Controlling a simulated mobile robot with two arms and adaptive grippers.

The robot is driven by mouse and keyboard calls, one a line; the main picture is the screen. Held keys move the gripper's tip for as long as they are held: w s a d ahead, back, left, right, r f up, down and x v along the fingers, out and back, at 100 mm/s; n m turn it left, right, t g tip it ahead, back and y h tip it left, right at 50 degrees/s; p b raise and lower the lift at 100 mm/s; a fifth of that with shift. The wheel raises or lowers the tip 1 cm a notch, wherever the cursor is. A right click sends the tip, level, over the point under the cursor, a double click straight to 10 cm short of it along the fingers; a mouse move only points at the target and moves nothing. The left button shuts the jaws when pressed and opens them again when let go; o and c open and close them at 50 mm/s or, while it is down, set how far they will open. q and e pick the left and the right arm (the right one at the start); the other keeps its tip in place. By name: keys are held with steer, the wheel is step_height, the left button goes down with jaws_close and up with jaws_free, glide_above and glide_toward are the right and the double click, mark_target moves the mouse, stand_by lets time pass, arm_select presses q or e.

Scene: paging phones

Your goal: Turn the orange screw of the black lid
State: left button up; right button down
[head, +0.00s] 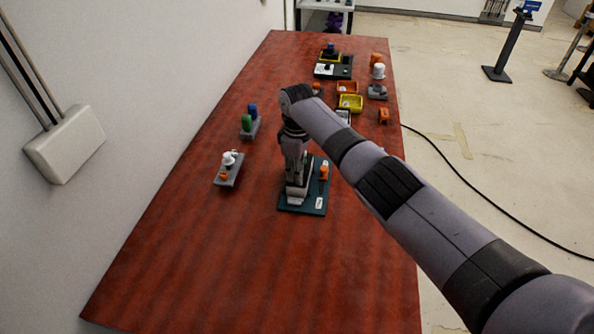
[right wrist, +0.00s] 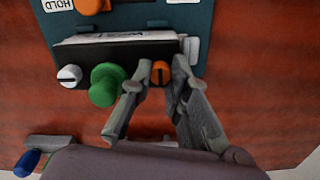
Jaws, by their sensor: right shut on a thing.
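The orange screw (right wrist: 161,74) is a small slotted knob on the near edge of the black lid (right wrist: 115,51). A white slotted screw (right wrist: 69,76) and a green knob (right wrist: 106,85) sit along the same edge. My right gripper (right wrist: 163,67) has one fingertip on each side of the orange screw and is shut on it. In the head view my right gripper (head: 296,180) points down over the teal board (head: 287,207) and hides most of the lid and the screw. My left gripper is not in view.
An orange knob (head: 324,171) stands on the board right of the gripper. Left are a grey block with a white knob (head: 229,159) and a block with green (head: 247,122) and blue pegs. Yellow bins (head: 351,103) and more parts stand farther back. The near table (head: 250,275) is clear.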

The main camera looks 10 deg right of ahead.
stand_by(0.4)
steer(key=c, duration=1.5)
jaws_free()
step_height(320, 180, up, 12)
